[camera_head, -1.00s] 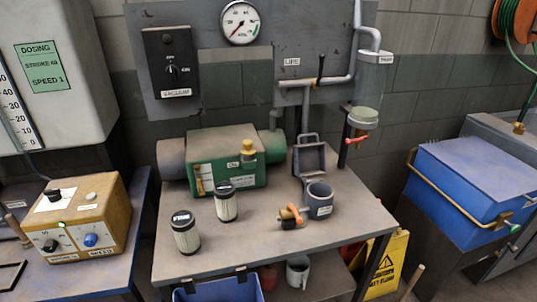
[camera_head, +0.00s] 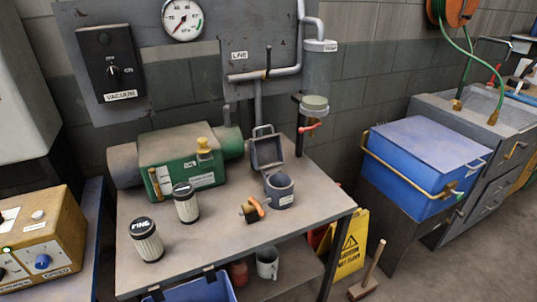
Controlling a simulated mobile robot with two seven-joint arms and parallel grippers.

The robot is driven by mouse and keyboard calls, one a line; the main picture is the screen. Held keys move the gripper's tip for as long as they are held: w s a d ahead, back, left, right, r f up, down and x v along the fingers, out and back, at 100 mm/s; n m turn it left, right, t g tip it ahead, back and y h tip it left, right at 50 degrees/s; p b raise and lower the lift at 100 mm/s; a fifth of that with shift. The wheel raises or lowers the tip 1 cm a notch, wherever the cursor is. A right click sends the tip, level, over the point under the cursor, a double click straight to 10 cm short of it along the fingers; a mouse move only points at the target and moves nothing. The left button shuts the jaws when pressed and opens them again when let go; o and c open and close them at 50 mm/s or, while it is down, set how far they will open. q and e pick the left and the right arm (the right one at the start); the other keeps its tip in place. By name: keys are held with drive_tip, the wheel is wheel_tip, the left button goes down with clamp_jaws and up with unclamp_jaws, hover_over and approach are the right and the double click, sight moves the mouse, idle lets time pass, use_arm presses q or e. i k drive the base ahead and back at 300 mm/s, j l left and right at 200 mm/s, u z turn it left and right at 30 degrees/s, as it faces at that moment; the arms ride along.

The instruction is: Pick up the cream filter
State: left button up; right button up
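Two small filters with black caps and pale pleated bodies stand upright on the grey table (camera_head: 215,235). The nearer one (camera_head: 147,243), at the table's left front, has "FINE" on its cap and looks cream. The other filter (camera_head: 187,206) stands behind it to the right, in front of the green pump (camera_head: 180,160), and looks paler. Its cap lettering is too small to read. Neither of my grippers is in view, and nothing touches the filters.
A grey pot (camera_head: 279,189) with its lid open and an orange-handled tool (camera_head: 252,209) stand on the table's right. A blue bin (camera_head: 200,290) is below the front edge. A yellow control box (camera_head: 42,240) is at left, a blue chest (camera_head: 420,155) at right.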

sight(183, 194)
drive_tip(key=i+j+u, duration=0.25)
drive_tip(key=i, duration=0.45)
drive_tip(key=i+u, duration=0.2)
drive_tip(key=i, duration=0.55)
